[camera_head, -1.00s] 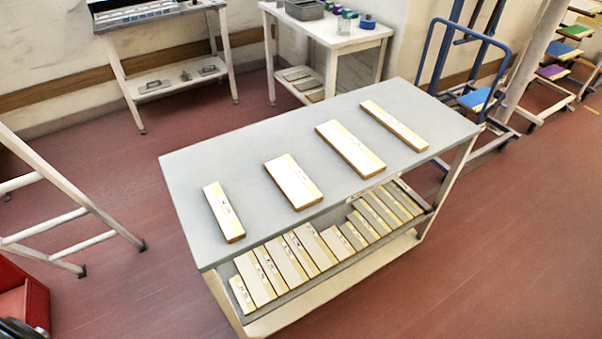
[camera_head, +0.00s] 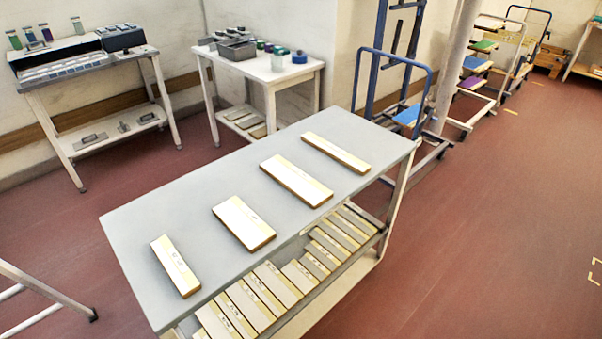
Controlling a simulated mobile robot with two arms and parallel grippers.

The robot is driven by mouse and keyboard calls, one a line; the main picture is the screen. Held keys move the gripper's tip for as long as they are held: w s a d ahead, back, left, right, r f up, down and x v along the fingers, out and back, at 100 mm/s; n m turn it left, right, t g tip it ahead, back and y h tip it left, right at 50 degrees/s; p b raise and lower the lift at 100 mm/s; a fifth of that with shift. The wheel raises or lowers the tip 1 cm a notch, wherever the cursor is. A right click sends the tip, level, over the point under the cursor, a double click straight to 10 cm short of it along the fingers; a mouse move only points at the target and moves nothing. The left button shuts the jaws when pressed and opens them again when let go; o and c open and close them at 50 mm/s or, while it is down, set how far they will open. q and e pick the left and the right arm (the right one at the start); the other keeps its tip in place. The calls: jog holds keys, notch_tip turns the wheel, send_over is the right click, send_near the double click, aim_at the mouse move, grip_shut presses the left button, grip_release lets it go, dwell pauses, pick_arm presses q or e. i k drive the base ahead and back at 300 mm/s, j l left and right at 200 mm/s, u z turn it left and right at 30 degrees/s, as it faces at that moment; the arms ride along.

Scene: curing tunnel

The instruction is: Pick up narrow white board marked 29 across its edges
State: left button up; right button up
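Several white boards with pale wooden edges lie flat and apart in a row on the grey top of a trolley table (camera_head: 130,225). The nearest left one is a short narrow board (camera_head: 176,265) with small dark marks. Right of it lie a wider board (camera_head: 244,223), a long board (camera_head: 297,180) and a long narrower board (camera_head: 336,152) at the far end. The marks are too small to read, so I cannot tell which board bears 29. Neither of my grippers is in view.
More boards (camera_head: 270,285) fill the trolley's lower shelf. Behind stand a bench with a sample tray (camera_head: 65,68), a white table with jars (camera_head: 270,65) and a blue-framed cart (camera_head: 405,115). Red floor is open at right; a white frame (camera_head: 40,290) stands at lower left.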

aim_at(178, 270)
jog(key=z, duration=10.95)
